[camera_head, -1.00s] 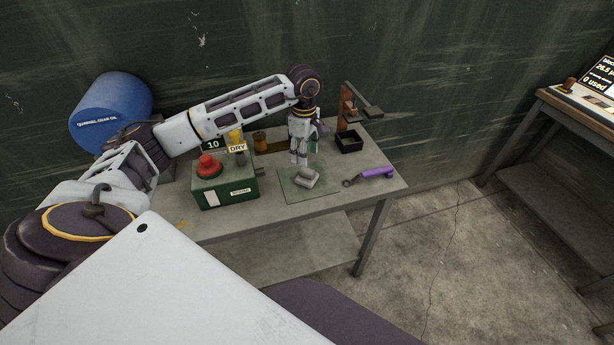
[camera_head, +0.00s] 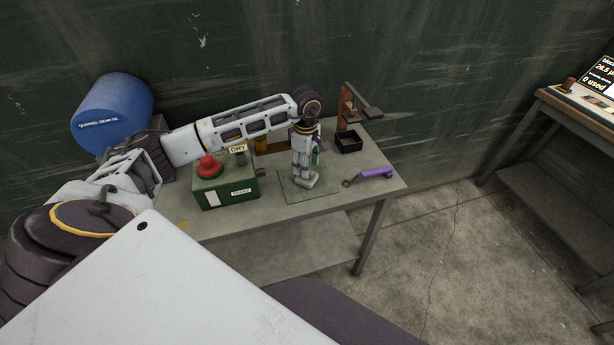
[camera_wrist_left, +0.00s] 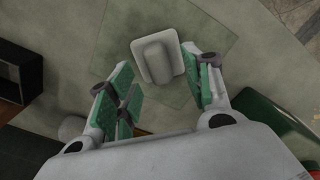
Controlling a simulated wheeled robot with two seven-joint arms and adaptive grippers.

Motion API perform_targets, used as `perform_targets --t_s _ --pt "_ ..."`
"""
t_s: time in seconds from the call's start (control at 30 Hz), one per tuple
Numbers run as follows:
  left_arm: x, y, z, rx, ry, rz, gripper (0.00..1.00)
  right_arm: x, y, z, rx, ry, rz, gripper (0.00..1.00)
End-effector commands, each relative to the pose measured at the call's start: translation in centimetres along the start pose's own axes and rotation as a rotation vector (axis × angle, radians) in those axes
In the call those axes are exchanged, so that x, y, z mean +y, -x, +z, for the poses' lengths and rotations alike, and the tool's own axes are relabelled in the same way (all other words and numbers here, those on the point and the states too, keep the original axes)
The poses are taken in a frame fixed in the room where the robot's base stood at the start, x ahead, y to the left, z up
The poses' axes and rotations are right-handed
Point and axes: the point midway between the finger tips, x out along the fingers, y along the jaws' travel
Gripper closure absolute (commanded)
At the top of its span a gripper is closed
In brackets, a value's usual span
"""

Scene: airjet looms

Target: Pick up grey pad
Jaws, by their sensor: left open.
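The grey pad (camera_wrist_left: 170,42) lies on a thin greenish mat (camera_wrist_left: 205,75) on the table, with a raised rounded grip on its top. In the head view the grey pad (camera_head: 308,181) is partly hidden by my left gripper (camera_head: 304,176), which points down right over it. In the left wrist view my left gripper (camera_wrist_left: 160,88) is open, with green-lined fingers spread to either side of the pad's near edge. I cannot tell whether a finger touches the pad. My right gripper is not in view.
A green box with a red button (camera_head: 228,188) stands left of the mat. A purple-handled tool (camera_head: 376,173) lies to the right. A small black tray (camera_head: 349,141) and a brown stand (camera_head: 346,108) are behind. A blue drum (camera_head: 112,112) is at the back left.

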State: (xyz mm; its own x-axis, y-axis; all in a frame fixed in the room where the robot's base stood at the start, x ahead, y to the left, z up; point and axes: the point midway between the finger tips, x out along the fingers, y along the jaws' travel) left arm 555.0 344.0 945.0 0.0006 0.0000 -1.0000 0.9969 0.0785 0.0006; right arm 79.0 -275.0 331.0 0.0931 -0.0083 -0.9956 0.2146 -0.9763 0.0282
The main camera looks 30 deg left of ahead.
Motion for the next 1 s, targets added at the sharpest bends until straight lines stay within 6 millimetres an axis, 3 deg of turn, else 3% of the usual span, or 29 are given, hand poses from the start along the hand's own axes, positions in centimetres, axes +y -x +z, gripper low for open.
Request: perform_targets --t_s 0.3,0.5,0.83,1.0 --pt "0.1 -3.1 0.2 0.000 0.001 -0.002 0.50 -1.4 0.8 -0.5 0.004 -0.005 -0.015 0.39" --pt "0.1 -3.4 0.3 0.000 0.000 0.000 0.50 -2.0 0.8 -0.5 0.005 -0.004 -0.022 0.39" --pt "0.1 -3.4 0.3 0.000 0.000 0.000 0.50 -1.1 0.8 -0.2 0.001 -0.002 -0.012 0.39" --pt "0.1 -3.4 0.3 0.000 0.000 -0.001 0.72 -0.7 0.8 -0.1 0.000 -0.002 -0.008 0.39"
